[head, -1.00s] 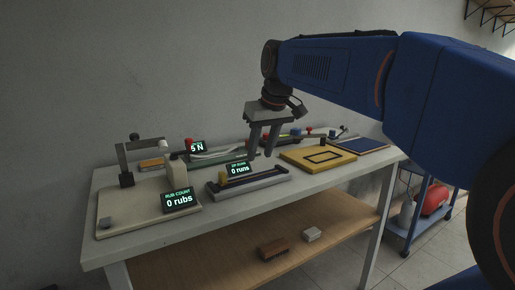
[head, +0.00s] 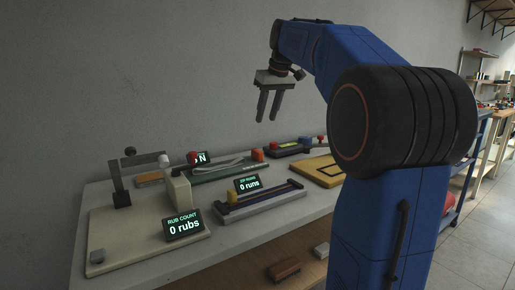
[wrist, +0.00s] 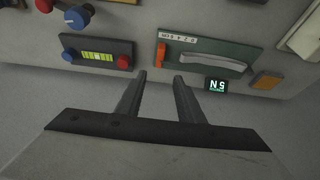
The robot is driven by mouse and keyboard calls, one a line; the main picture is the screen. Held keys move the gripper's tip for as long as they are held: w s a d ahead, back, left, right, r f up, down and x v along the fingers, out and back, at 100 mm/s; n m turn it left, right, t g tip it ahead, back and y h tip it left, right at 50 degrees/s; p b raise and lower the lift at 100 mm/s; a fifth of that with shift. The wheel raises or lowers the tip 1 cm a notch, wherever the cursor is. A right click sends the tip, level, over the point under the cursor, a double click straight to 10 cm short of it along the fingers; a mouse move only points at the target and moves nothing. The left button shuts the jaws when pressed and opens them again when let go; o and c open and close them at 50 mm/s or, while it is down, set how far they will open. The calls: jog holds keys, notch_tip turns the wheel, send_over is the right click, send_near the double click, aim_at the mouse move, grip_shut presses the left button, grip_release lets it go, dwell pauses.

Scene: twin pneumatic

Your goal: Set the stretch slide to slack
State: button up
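The stretch board is a green base (head: 225,172) on the bench, with a pale band (head: 222,165) along it and an orange block (head: 257,154) at its right end. In the wrist view the green board (wrist: 228,47) lies beyond the fingers, with the orange block (wrist: 161,54) beside a white scale strip (wrist: 178,38). Its small display (wrist: 215,86) appears upside down there; in the head view a red knob partly covers the display (head: 202,158). My gripper (head: 267,118) is open and empty, above the bench's back; its fingers (wrist: 160,76) point toward the board, touching nothing.
A black box with a yellow-green panel (head: 289,148) stands behind and right of the board. A grey rail with a "0 runs" display (head: 247,184), a beige station with a "0 rubs" display (head: 184,224) and a yellow tray (head: 330,182) stand nearer. The wall is close behind.

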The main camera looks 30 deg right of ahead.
aim_at(257, 150)
jog(key=x, duration=1.5)
